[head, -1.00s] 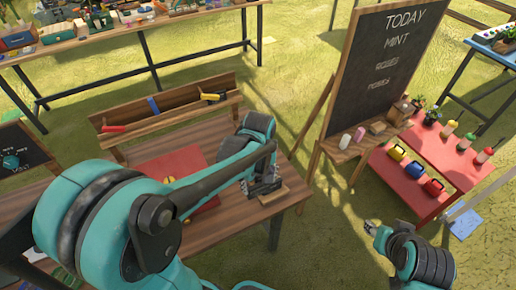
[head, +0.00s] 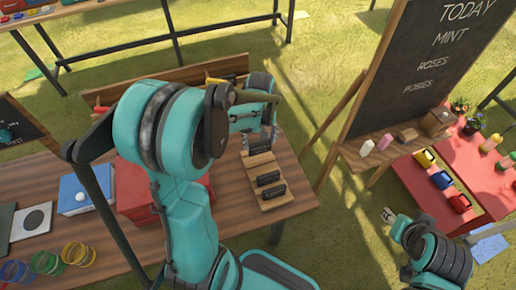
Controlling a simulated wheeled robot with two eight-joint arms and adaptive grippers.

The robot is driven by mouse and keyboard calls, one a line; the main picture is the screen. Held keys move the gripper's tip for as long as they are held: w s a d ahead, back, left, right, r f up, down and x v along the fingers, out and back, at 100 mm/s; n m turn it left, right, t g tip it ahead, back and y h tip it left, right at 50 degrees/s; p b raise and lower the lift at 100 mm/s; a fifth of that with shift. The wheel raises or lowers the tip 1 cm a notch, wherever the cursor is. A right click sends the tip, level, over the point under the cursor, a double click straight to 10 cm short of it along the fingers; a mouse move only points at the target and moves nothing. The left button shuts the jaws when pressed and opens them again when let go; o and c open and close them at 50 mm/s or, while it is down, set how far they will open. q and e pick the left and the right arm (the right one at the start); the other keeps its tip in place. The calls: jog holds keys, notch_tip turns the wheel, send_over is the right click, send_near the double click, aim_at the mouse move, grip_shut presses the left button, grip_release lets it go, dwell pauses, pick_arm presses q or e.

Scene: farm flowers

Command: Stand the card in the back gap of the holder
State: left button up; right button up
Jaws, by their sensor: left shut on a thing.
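The holder (head: 277,202) is a wooden base with dark bars across it, on the right part of the wooden table. My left gripper (head: 262,139) is over the holder's back end, its fingers pointing down. It is shut on the card, which the fingers and my arm hide almost wholly. I cannot tell whether the card is inside the back gap or above it. My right gripper (head: 388,214) is over the grass at the lower right, away from the holder; its fingers are too small to read.
A red box (head: 135,190), a blue box (head: 82,190) and coloured rings (head: 78,254) are on the table to the left. A wooden trough (head: 180,74) runs behind. A chalkboard easel (head: 420,70) and a red stand (head: 425,185) are to the right.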

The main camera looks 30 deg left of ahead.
pick_arm(q)
jog(key=f+b, duration=0.1)
jog(key=f, duration=0.1)
jog(key=a+f, duration=0.1)
jog(key=f, duration=0.1)
jog(key=shift+w+a+f+b, duration=0.1)
jog(key=shift+w+b, duration=0.05)
jog(key=shift+b, duration=0.2)
jog(key=shift+f, duration=0.35)
jog(key=shift+f, duration=0.1)
jog(key=o, duration=1.1)
jog(key=shift+o, duration=0.2)
